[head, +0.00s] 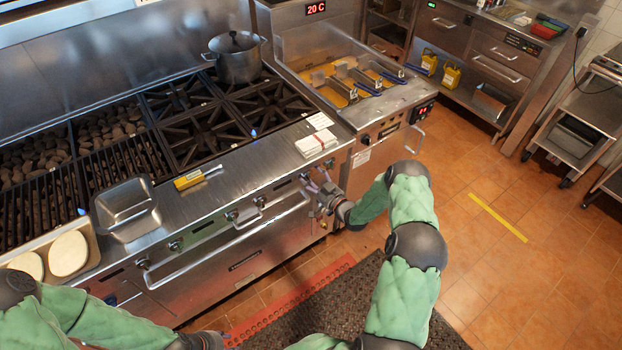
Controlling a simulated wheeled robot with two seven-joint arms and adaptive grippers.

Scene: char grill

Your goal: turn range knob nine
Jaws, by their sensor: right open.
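The steel range front (215,230) carries a row of small knobs, with one knob (175,245) left of centre and another (232,215) further right. No knob numbers are readable. My right gripper (318,188) is open at the right end of this panel, close against the front. Its fingers cover that part of the panel, so any knob between them is hidden and I cannot tell whether they touch it.
A pot (236,58) stands on the back burners. The fryer (362,98) adjoins at right. The tiled floor (490,260) is open.

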